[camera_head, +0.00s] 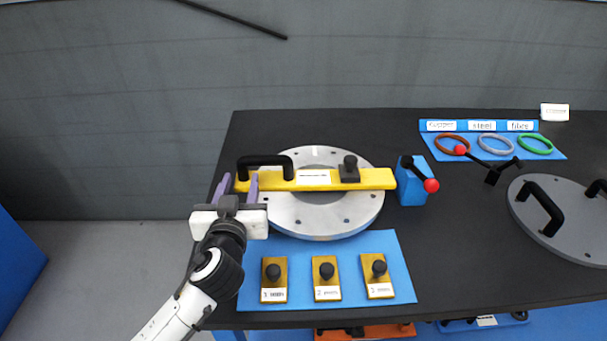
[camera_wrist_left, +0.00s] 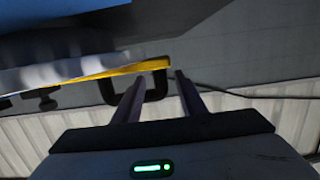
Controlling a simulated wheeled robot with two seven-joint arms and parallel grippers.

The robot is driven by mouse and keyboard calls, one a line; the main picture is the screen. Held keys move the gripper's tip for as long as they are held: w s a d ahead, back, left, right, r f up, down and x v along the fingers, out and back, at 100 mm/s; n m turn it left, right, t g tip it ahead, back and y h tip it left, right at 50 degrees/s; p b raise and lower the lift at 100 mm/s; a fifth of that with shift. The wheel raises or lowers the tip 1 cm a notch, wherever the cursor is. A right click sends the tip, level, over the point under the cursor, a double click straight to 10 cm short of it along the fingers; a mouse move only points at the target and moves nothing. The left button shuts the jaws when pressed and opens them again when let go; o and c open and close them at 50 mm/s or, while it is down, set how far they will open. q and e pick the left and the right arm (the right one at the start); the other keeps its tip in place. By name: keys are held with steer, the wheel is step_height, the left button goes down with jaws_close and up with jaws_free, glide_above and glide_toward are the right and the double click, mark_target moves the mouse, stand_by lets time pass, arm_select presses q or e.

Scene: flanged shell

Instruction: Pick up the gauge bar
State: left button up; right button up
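The gauge bar (camera_head: 375,178) is a long yellow bar with a white label, a black loop handle at its left end and a black knob block. It lies across the grey flanged ring (camera_head: 315,222). My left gripper (camera_head: 238,179) is open at the bar's left end, its two purple-grey fingers apart near the handle (camera_head: 264,160). In the left wrist view the handle (camera_wrist_left: 106,92) shows beyond the open fingertips (camera_wrist_left: 160,78), partly behind the left finger. I cannot tell whether a finger touches it. My right gripper is not in view.
A blue mat (camera_head: 345,247) in front holds several brass blocks with black knobs. A blue clamp (camera_head: 411,188) with a red-ball lever stands at the bar's right end. Coloured rings lie on a blue mat (camera_head: 551,154) at the back right. A grey lid (camera_head: 575,222) with black handles lies right.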

arm_select(q)
steer(key=shift+w+f, duration=0.15)
steer(key=shift+w, duration=0.65)
jaws_close()
step_height(320, 180, up, 10)
steer(key=p, duration=0.1)
steer(key=shift+r, duration=0.25)
stand_by(0.3)
steer(key=shift+f, duration=0.15)
